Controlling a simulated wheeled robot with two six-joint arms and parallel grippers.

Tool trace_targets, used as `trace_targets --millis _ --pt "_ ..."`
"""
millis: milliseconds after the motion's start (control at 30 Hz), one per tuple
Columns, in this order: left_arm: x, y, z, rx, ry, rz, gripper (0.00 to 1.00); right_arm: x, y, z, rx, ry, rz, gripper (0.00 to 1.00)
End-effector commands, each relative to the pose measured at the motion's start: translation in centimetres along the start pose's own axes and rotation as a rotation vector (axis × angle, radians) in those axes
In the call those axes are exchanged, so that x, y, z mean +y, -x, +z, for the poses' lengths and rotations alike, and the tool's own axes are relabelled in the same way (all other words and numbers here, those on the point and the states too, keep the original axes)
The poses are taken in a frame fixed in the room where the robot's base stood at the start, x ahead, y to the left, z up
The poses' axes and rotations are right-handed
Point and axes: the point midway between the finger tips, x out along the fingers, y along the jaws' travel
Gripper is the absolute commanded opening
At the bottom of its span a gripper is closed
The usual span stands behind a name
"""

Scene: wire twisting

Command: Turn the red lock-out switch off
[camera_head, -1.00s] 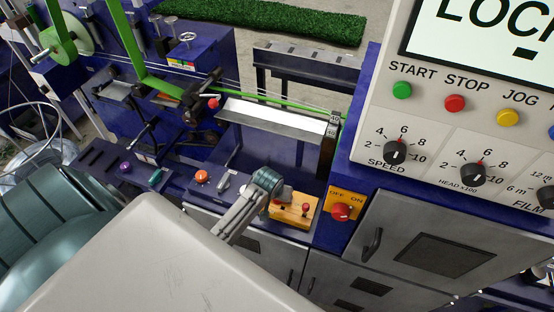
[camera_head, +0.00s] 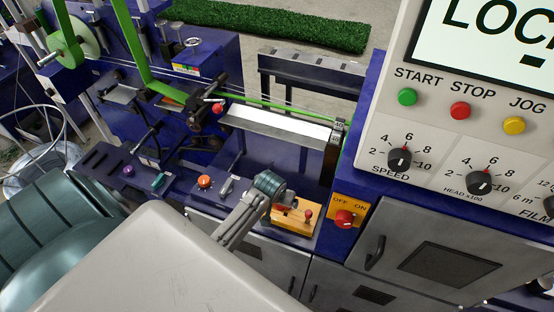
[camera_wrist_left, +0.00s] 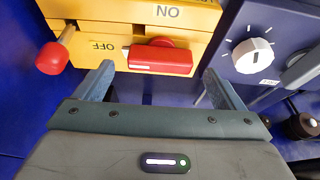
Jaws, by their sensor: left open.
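In the left wrist view a yellow box (camera_wrist_left: 100,38) carries a red switch handle (camera_wrist_left: 160,58), with upside-down ON and OFF labels. The handle lies sideways, its thin pointer end towards the OFF label. My left gripper (camera_wrist_left: 158,74) is open, its fingertips apart just below the handle's two ends; I cannot tell whether they touch it. In the head view the yellow box (camera_head: 288,217) sits on the blue bench beside my left arm's end, which hides part of it. My right gripper is not in view.
A red-knobbed lever (camera_wrist_left: 52,58) stands left of the handle; it also shows in the head view (camera_head: 308,214). Another red knob (camera_head: 345,218) is on an OFF/ON plate further right. A white dial (camera_wrist_left: 253,54) lies right of my fingers. The control panel (camera_head: 440,140) rises at right.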

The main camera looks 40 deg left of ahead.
Motion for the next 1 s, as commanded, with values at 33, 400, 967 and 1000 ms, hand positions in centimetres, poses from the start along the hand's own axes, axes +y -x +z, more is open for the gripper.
trace_targets --millis 33,400,967,1000 --pt "0.0 0.7 0.1 0.004 0.000 0.001 0.91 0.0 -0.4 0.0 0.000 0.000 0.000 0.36" --pt "0.0 7.2 0.0 0.004 0.000 0.001 0.91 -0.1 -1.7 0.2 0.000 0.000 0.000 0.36" --pt "0.0 8.7 0.0 0.001 0.000 0.000 0.91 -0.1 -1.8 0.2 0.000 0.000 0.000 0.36" --pt "0.0 8.7 0.0 0.001 0.000 0.000 0.91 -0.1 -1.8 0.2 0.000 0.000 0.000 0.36"
